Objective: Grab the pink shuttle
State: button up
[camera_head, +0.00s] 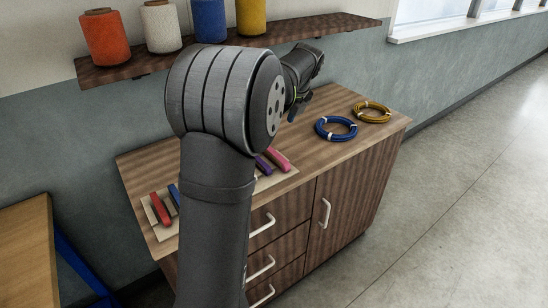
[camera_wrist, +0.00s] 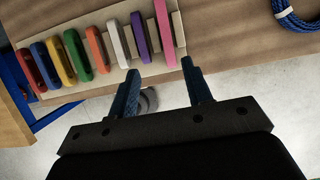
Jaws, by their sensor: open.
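The pink shuttle (camera_wrist: 165,32) is the rightmost in a row of coloured shuttles on a pale board in the wrist view. It also shows in the head view (camera_head: 278,159), just right of the purple shuttle (camera_wrist: 141,37). My gripper (camera_wrist: 160,78) is open and empty. In the wrist view its two fingers point toward the board's front edge, with the pink shuttle ahead of and roughly between them. They do not appear to touch any shuttle. In the head view my arm hides the middle of the row, and the fingertips are hard to make out.
The pale board (camera_wrist: 183,50) also holds white, orange, green, blue, yellow and red shuttles. A blue coil (camera_head: 336,128) and a yellow coil (camera_head: 372,112) lie on the wooden cabinet top (camera_head: 345,154). Thread spools stand on a shelf (camera_head: 320,30) above.

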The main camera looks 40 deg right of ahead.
send_near(274, 157)
jog(key=x, duration=0.3)
jog(key=w+x, duration=0.1)
jog(key=x, duration=0.2)
jog(key=d+x, duration=0.1)
jog(key=x, duration=0.2)
jog(key=shift+w+r, duration=0.2)
jog(key=shift+r, duration=0.1)
jog(key=shift+d, duration=0.1)
grip_shut()
